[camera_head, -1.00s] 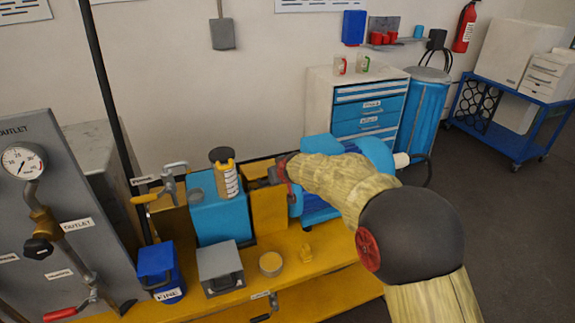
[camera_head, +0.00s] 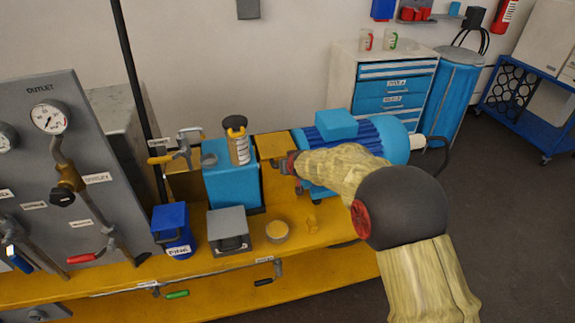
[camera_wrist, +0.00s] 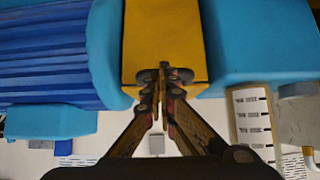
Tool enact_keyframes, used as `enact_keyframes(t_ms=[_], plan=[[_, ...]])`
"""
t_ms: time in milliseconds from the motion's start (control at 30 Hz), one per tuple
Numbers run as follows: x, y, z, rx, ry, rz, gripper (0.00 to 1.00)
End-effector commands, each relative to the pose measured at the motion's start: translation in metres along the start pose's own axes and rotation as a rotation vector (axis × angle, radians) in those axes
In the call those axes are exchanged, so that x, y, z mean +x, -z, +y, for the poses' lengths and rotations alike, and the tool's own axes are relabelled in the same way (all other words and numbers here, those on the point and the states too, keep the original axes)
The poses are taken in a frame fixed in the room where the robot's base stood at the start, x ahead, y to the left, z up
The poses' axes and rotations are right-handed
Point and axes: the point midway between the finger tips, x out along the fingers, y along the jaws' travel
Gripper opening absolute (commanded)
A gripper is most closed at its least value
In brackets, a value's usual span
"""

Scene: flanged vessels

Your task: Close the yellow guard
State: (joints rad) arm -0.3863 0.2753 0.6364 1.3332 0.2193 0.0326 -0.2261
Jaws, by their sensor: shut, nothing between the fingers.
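The yellow guard (camera_head: 272,144) sits between the blue pump block (camera_head: 232,185) and the blue ribbed motor (camera_head: 345,132) on the yellow bench. In the wrist view, the guard (camera_wrist: 165,30) is a plain yellow panel between the motor and the blue block. My gripper (camera_head: 280,163) is at the guard's near side, partly hidden by my arm. In the wrist view, its fingertips (camera_wrist: 164,74) are shut together, empty, over the guard's edge. I cannot tell whether they touch it. The guard's lower part is hard to make out.
A yellow-and-black-topped bottle (camera_head: 238,145) stands on the pump block. A blue box (camera_head: 172,228), a grey box (camera_head: 229,228) and a round yellow tin (camera_head: 277,232) stand on the bench (camera_head: 210,263). A gauge panel (camera_head: 60,150) is at left. The floor at right is open.

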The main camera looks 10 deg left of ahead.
Motion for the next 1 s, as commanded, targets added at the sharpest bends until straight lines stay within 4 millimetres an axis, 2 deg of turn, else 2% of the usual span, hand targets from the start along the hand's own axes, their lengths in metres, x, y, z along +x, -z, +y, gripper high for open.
enact_keyframes(t_ms=[33,267,367,567,600,700,1000], plan=[[0.004,-0.012,-0.001,0.000,0.002,-0.018,0.00],[0.003,-0.011,0.000,0.000,0.002,-0.021,0.00],[-0.003,-0.002,0.002,0.001,0.001,-0.019,0.00],[-0.026,0.036,0.009,0.003,-0.002,-0.003,0.00],[-0.025,0.022,0.008,0.002,-0.001,-0.007,0.00],[-0.029,0.008,0.008,0.003,-0.001,-0.005,0.00],[-0.044,-0.023,0.008,0.002,-0.001,0.000,0.00]])
